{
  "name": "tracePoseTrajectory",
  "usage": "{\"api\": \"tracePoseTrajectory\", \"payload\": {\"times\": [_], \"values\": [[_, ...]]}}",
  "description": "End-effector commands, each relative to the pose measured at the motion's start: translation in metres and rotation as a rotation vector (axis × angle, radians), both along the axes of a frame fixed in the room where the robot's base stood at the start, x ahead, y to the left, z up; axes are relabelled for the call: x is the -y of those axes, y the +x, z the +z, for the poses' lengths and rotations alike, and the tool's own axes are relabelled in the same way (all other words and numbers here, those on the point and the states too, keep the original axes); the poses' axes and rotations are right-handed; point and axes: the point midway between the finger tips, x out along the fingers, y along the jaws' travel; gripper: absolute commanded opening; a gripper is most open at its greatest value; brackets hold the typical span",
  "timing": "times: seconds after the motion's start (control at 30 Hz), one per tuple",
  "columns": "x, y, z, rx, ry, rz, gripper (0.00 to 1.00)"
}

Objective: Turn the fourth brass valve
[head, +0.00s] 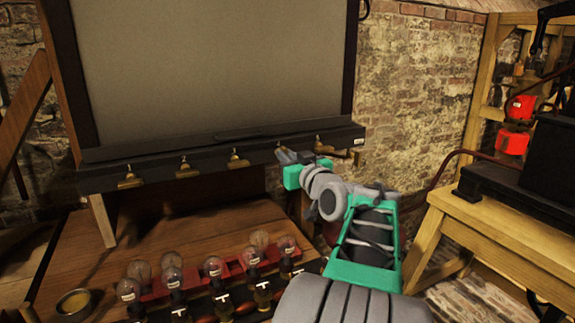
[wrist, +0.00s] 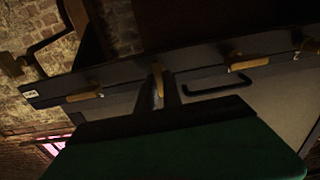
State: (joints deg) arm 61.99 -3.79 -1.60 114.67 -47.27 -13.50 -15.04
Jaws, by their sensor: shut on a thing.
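A row of brass valves runs along the dark bar under a large grey panel (head: 210,65). In the head view three show left of my gripper: the first (head: 130,178), second (head: 187,168) and third (head: 238,160). My gripper (head: 287,157) is at the fourth from the left, which it mostly hides there. In the wrist view the fourth valve (wrist: 157,78) stands upright between my fingertips (wrist: 158,92), and my gripper is shut on it. A fifth valve (head: 322,148) is just right of my gripper; it also shows in the wrist view (wrist: 85,95).
Several glass bulbs (head: 213,266) stand in a red and black rack on the wooden bench (head: 170,220) below. A wooden table (head: 470,212) with a black machine is at the right. A black handle (wrist: 227,82) sits on the panel near the valves.

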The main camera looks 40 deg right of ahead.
Motion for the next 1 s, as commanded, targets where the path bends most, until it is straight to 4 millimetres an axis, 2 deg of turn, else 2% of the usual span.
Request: {"api": "tracePoseTrajectory", "payload": {"times": [0.13, 0.17, 0.4, 0.67, 0.77, 1.0], "values": [[0.000, 0.000, 0.000, -0.004, 0.002, 0.000, 0.00], [0.000, 0.000, 0.000, -0.004, 0.002, 0.000, 0.11], [0.000, 0.000, 0.000, -0.002, 0.003, 0.000, 0.30], [0.000, -0.001, 0.000, -0.002, 0.003, 0.000, 0.32], [-0.002, -0.010, 0.000, -0.001, 0.001, -0.002, 0.32], [-0.015, -0.057, -0.001, -0.002, 0.002, -0.006, 0.32]]}}
